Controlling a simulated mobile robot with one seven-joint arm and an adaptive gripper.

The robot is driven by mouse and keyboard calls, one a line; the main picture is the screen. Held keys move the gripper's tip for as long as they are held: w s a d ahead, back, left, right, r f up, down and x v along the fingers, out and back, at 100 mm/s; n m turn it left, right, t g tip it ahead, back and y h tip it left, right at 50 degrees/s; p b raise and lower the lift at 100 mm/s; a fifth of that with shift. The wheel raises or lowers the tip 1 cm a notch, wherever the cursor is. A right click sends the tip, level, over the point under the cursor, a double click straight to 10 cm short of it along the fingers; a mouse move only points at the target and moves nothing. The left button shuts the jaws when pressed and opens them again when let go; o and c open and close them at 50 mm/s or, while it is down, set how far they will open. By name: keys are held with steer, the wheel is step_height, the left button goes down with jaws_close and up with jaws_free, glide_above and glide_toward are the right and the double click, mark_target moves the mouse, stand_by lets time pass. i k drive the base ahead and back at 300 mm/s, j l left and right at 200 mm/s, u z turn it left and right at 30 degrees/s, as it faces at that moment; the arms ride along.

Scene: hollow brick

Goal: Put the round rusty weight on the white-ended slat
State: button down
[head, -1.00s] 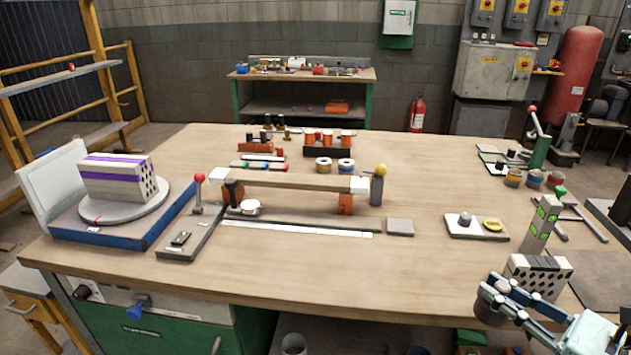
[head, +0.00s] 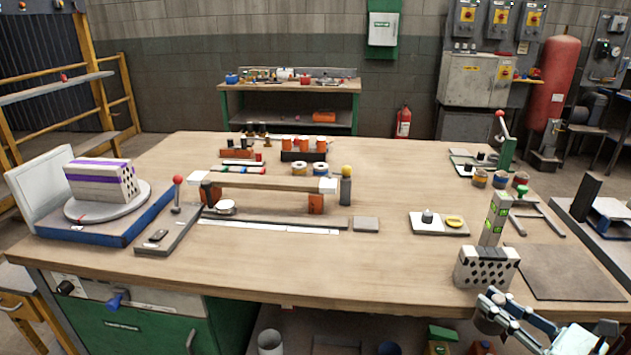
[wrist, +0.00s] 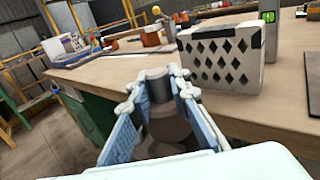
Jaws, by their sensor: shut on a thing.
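The white-ended slat (head: 262,182) lies level across two rusty-orange supports near the middle of the bench, with a white block at each end. My gripper (head: 491,306) is at the front right of the bench, far from the slat. It is shut on a round dark brown weight (head: 487,322), seen between the fingers in the wrist view (wrist: 170,124). The weight hangs near the bench's front edge, close to the hollow brick. Part of it is hidden by the fingers.
The grey hollow brick (head: 487,268) stands just beyond my gripper, with a green-marked upright block (head: 495,218) behind it. A white tray (head: 438,224) with a knob and yellow ring lies farther left. A yellow-topped post (head: 346,188) stands at the slat's right end. The front middle is clear.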

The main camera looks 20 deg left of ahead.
mark_target(260, 179)
steer(key=k, duration=0.65)
steer(key=l+u, duration=0.1)
steer(key=u, duration=0.6)
steer(key=i+j+u, duration=0.1)
steer(key=u, duration=0.5)
steer(key=i+j, duration=0.15)
steer(key=i, duration=0.15)
steer(key=i+j, duration=0.15)
steer(key=i, duration=0.1)
